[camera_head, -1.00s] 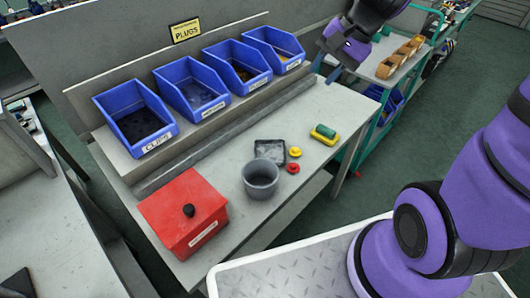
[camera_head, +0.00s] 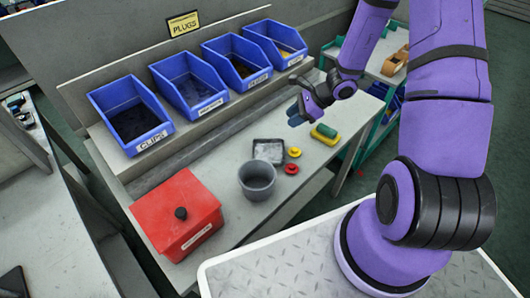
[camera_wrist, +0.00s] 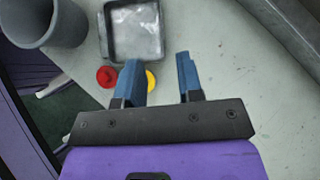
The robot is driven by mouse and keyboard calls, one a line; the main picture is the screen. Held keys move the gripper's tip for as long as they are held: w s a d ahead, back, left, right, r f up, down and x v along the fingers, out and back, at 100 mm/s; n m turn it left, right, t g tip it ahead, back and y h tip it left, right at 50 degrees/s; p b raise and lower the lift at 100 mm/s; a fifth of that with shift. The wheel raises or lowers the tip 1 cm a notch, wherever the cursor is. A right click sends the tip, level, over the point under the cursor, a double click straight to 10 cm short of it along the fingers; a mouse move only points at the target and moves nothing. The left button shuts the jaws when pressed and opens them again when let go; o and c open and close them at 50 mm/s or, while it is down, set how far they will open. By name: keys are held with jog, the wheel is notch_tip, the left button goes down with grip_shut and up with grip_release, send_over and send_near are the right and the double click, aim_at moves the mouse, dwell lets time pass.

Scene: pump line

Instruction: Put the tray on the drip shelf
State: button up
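The tray (camera_head: 268,151) is a small, shallow, dark-rimmed square tray with a pale grey inside. It lies flat on the bench behind the grey cup. The wrist view shows the tray (camera_wrist: 134,32) at the top, beyond my fingers. My gripper (camera_head: 296,115) is above the bench, to the right of and above the tray in the head view. In the wrist view my gripper (camera_wrist: 160,72) has its two blue fingers apart with nothing between them. I cannot tell which surface is the drip shelf.
A grey cup (camera_head: 257,181), a red button (camera_head: 291,169), a yellow button (camera_head: 294,152) and a green-yellow block (camera_head: 324,134) stand near the tray. A red box (camera_head: 177,215) is at the bench's front left. Blue bins (camera_head: 130,108) line the raised ledge. A teal cart (camera_head: 372,148) stands right.

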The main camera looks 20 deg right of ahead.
aim_at(280, 144)
jog(key=shift+m, duration=0.4)
jog(key=x, duration=0.4)
jog(key=d+f+x, duration=0.1)
jog(key=x, duration=0.1)
jog(key=shift+a+f, duration=0.2)
jog(key=shift+a, duration=0.05)
jog(key=shift+x, duration=2.65)
jog(key=shift+s+d+f, duration=0.1)
jog(key=shift+f, duration=0.05)
grip_shut()
